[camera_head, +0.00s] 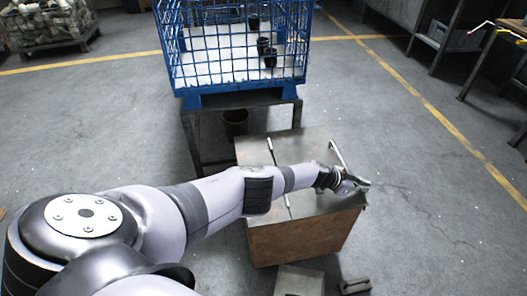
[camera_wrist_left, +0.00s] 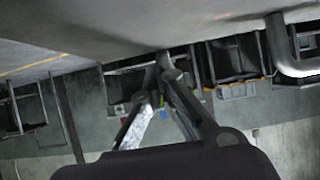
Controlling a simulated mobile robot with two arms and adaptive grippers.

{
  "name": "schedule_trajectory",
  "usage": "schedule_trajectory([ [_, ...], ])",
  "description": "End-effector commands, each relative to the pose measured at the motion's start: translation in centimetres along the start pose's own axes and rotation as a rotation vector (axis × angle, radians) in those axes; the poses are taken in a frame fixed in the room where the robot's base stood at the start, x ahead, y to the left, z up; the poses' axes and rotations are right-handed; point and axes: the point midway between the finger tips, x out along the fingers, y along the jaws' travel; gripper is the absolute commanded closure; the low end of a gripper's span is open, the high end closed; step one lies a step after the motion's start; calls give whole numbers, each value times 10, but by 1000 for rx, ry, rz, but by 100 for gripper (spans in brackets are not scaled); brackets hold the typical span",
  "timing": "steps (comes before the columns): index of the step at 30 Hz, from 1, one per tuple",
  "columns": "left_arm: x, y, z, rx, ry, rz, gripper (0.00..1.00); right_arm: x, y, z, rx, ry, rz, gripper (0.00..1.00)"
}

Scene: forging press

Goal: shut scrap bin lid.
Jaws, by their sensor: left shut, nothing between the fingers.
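The scrap bin (camera_head: 300,238) is a rust-brown box with grey metal top panels, standing on the floor at the centre right. Its lid (camera_head: 315,200) lies flat or nearly flat over the top; I cannot tell whether a small gap remains. A bar handle (camera_head: 338,154) is at the lid's right side, and it also shows in the left wrist view (camera_wrist_left: 292,66). My left arm reaches across the bin. My left gripper (camera_head: 364,185) is shut and empty at the bin's right edge. In the left wrist view its fingertips (camera_wrist_left: 164,62) meet near a grey metal surface. My right gripper is out of view.
A blue wire crate (camera_head: 238,50) with several dark parts stands on a dark stand (camera_head: 190,130) behind the bin. A small grey box (camera_head: 299,280) is in front of it. Workbenches (camera_head: 440,40) stand at the upper right. The floor right of the bin is clear.

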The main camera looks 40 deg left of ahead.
Motion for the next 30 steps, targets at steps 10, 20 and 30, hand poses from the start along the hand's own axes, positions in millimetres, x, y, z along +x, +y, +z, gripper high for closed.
schedule_trajectory([
  [10,4,0,8,-1,0,0,100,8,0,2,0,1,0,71],
  [20,4,0,8,-1,-1,0,100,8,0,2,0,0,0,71],
  [30,3,0,9,0,-1,0,100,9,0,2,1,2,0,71],
])
